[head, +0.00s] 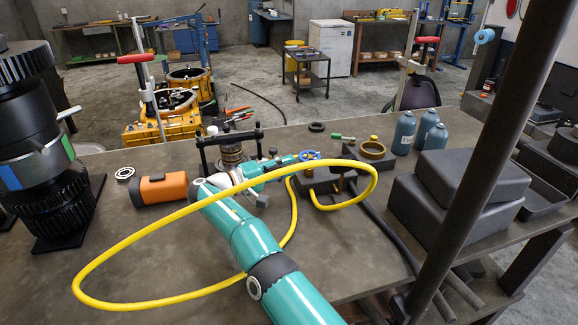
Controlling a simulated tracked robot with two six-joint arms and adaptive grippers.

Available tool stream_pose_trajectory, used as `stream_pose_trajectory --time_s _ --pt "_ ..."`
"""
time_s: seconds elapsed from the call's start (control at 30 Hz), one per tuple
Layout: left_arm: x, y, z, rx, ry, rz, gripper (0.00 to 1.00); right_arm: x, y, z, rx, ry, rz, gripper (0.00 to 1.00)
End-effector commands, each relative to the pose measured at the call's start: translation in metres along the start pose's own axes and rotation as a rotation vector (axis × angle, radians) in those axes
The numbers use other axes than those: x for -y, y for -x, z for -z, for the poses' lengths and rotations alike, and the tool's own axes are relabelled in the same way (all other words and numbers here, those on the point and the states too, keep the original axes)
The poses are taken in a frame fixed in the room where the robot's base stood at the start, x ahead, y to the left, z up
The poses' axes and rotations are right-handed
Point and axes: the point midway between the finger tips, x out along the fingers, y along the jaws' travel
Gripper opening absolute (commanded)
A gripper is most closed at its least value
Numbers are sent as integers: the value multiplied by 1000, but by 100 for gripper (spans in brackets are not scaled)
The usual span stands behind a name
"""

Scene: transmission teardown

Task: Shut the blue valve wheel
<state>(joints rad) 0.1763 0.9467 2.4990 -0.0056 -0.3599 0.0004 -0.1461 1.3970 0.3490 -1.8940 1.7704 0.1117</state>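The blue valve wheel (309,155) is a small blue ring near the middle of the bench, above a dark block with brass-coloured fittings. My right gripper (297,160) is at the end of the teal arm, at the left side of the wheel. Its tips reach or nearly reach the rim; contact cannot be made out. The fingers are too small and overlapped to tell whether they are open or shut. My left gripper is not in view.
A yellow hose (113,258) loops over my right arm and around the block. A dark post (480,150) crosses the right side.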

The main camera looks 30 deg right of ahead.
Motion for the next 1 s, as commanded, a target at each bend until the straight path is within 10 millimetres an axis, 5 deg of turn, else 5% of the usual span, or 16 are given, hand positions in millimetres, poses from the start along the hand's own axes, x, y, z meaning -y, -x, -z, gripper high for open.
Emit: stream_pose_trajectory --time_s 0.3,0.67,1.0 --pt "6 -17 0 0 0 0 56 -10 9 8 -97 267 -39 83" --pt "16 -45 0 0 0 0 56 -21 29 -9 -293 880 -193 83" --pt "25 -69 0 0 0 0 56 -6 43 -63 -428 1398 -400 83"
